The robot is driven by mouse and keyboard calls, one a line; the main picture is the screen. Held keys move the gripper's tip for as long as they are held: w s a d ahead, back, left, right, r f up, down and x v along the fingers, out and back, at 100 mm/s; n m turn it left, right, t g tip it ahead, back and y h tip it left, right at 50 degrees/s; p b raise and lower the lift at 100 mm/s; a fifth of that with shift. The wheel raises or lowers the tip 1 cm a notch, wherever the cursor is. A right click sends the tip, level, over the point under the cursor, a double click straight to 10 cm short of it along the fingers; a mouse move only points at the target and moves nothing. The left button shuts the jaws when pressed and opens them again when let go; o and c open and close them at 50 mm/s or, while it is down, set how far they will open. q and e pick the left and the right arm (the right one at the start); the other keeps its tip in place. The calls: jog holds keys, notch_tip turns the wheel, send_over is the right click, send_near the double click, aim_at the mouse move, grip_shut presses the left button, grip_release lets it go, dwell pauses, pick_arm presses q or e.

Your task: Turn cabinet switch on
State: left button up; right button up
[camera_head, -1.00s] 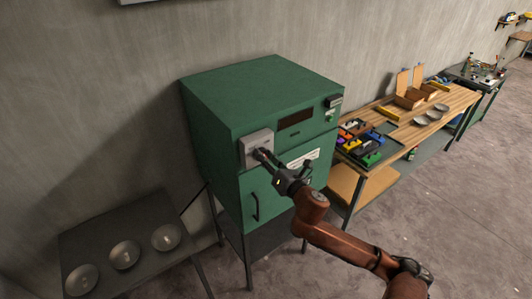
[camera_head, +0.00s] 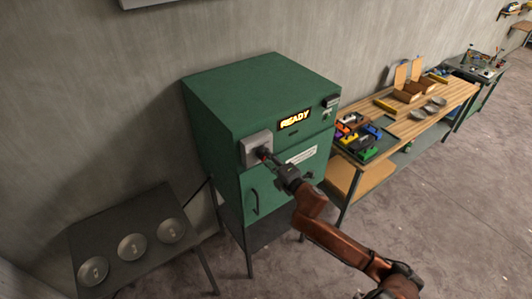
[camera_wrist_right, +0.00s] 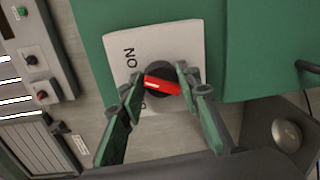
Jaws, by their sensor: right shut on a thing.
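The green cabinet (camera_head: 270,95) stands against the wall on legs. Its display (camera_head: 294,119) is lit and reads READY. A pale switch plate (camera_head: 257,147) is on the cabinet's front left; in the right wrist view the plate (camera_wrist_right: 130,45) carries the letters ON. My left gripper is not in view.
A wooden workbench (camera_head: 403,128) with a tray of coloured parts, boxes and bowls stands to the cabinet's right. The cabinet's door handle (camera_head: 254,203) is below the switch. Open floor lies at right.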

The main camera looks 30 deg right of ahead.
jog(key=shift+d+m+p, duration=0.1)
jog(key=shift+m+p, duration=0.75)
jog(key=shift+m, duration=0.75)
jog(key=o, duration=1.1)
jog(key=s, duration=0.8)
jog(key=s+d, duration=0.1)
jog(key=s, duration=0.3)
jog(key=shift+r, duration=0.4)
